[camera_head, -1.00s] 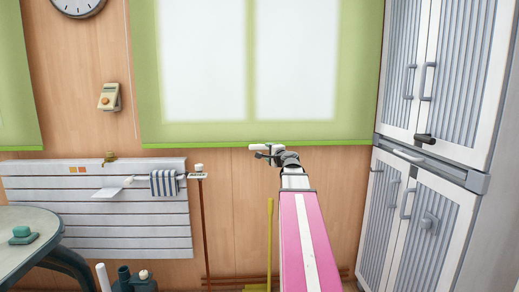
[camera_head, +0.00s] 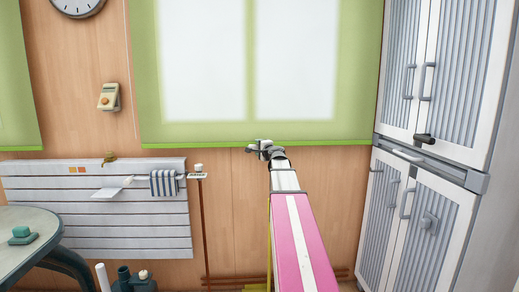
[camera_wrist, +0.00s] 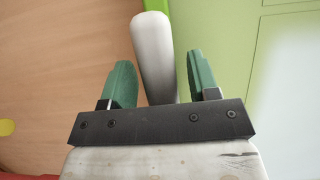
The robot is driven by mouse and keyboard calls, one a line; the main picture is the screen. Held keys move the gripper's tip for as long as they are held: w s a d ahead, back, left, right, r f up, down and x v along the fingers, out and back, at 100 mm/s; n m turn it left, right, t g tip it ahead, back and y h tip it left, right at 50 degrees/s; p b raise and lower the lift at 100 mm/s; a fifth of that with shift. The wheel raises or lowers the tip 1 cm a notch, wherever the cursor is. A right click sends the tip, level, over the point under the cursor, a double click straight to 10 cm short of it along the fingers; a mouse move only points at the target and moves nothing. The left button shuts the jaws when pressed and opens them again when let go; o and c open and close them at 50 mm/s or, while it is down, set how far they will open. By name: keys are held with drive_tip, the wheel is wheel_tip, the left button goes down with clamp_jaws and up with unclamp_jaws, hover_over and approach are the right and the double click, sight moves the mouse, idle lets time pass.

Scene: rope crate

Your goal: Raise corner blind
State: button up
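A green blind (camera_head: 300,131) with two pale panels hangs down over the window in the middle of the head view. Its lower edge is level and sits above the wood wall. The wrist view shows a green surface (camera_wrist: 218,40) at the upper right. My gripper (camera_head: 256,149) is at the blind's lower edge, near its middle; I cannot tell if it touches. In the wrist view my gripper's (camera_wrist: 160,75) green fingers stand apart. A pale rounded rod (camera_wrist: 153,45) lies between them, with a gap at the right finger; I cannot tell what it belongs to.
A thin cord (camera_head: 129,70) hangs left of the blind. A white radiator (camera_head: 70,220) with a striped cloth (camera_head: 164,183) is below left. A tall grey-white cupboard (camera_head: 455,150) stands at the right. A round table (camera_head: 28,245) is at the lower left.

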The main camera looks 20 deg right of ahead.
clamp_jaws()
approach(260, 66)
drive_tip(key=w+a, duration=0.2)
drive_tip(key=w, duration=0.1)
drive_tip(key=w+a, duration=0.1)
drive_tip(key=w, duration=0.1)
drive_tip(key=shift+w, duration=0.1)
drive_tip(key=shift+o, duration=0.9)
unclamp_jaws()
drive_tip(key=shift+f, duration=0.1)
drive_tip(key=shift+s, duration=0.2)
drive_tip(key=s+d, duration=0.1)
drive_tip(key=s, duration=0.9)
drive_tip(key=shift+s, duration=0.25)
